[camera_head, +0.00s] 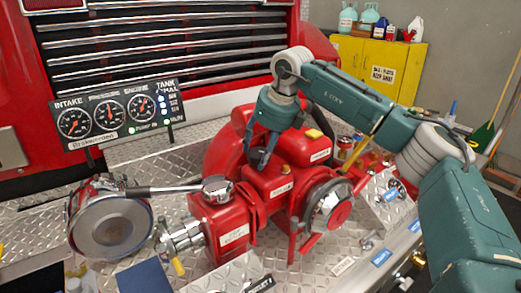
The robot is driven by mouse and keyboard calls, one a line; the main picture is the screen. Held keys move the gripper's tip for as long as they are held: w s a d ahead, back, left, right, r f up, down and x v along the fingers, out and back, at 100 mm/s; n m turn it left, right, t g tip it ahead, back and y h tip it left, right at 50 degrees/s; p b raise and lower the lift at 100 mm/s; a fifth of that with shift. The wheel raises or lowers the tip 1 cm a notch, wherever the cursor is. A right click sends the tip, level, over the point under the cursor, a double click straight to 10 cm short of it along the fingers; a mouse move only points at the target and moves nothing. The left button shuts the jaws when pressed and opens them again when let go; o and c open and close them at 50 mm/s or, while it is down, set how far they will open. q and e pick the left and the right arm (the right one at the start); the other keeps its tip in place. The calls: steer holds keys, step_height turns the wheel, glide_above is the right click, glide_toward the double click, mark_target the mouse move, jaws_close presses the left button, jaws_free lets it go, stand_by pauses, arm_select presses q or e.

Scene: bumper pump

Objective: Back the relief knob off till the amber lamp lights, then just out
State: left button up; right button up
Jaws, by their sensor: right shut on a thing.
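The red pump (235,215) stands on the diamond-plate deck. My right gripper (259,160) comes down from above, its dark fingers at the top of the pump housing. It is shut on a small part there that I take to be the relief knob; the fingers hide it almost wholly. A small amber dome (285,168), possibly the lamp, sits on the red housing just right of the fingers. I cannot tell whether it is lit. My left gripper is not in view.
A gauge panel (118,117) with three dials stands behind left. A large round metal cap (110,225) and a chrome lever (165,189) are left of the pump. A red-centred handwheel (330,208) is at its right. A yellow cabinet (378,70) stands behind.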

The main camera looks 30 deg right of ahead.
steer(key=o, duration=0.9)
steer(key=shift+w+d+r, duration=0.1)
steer(key=shift+w+r, duration=0.05)
steer(key=shift+r, duration=0.1)
steer(key=shift+o, duration=1.3)
steer(key=shift+f, duration=0.15)
steer(key=v, duration=1.2)
